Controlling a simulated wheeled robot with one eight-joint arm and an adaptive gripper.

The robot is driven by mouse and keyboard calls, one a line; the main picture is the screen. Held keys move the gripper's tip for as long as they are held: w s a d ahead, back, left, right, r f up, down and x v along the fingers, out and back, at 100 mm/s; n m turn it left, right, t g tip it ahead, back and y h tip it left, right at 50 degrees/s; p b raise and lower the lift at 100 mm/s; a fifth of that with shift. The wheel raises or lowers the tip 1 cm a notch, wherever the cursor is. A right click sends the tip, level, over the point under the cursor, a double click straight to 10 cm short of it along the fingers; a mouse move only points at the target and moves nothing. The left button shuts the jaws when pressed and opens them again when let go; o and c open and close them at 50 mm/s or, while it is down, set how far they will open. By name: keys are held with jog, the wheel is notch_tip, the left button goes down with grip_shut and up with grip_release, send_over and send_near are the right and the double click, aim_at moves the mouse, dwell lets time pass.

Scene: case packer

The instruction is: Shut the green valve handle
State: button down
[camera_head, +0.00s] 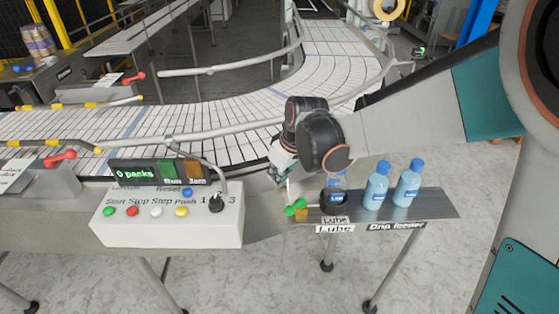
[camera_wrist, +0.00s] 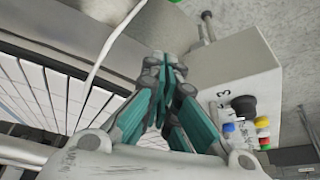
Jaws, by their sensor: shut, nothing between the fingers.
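The green valve handle (camera_head: 294,208) sticks out to the left of the lube feeder (camera_head: 334,203) at the left end of the shelf. My gripper (camera_head: 281,178) is above and slightly left of the handle in the head view, pointing down beside the conveyor edge. In the wrist view my gripper's fingers (camera_wrist: 167,62) are together with nothing between them. No contact with the handle shows. Most of the handle is out of the wrist view; only a sliver of green shows at its top edge.
The white control box (camera_head: 168,216) with colored buttons and a black knob (camera_head: 216,204) stands left of the handle. Two blue bottles (camera_head: 376,188) stand on the shelf (camera_head: 437,204) to the right. The conveyor (camera_head: 237,130) and its guide rail lie behind.

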aim_at(289, 210)
notch_tip(289, 210, down, 7)
jog(key=s+d, duration=0.1)
jog(key=shift+b, duration=0.45)
jog(key=shift+s+d+n+g+b, duration=0.35)
jog(key=shift+s+n, duration=0.2)
jog(key=shift+n, duration=0.25)
jog(key=shift+s+d+f+n+y+b, duration=0.1)
jog(key=shift+s+d+n+y+b, duration=0.2)
jog(key=shift+n, duration=0.4)
jog(key=n, duration=0.1)
jog(key=s+d+n+g+b, duration=0.1)
jog(key=n, duration=0.1)
jog(key=shift+s+d, duration=0.15)
jog(key=shift+s, duration=0.1)
jog(key=shift+s+d+y, duration=0.2)
jog(key=shift+d+y, duration=0.05)
jog(key=shift+y, duration=0.05)
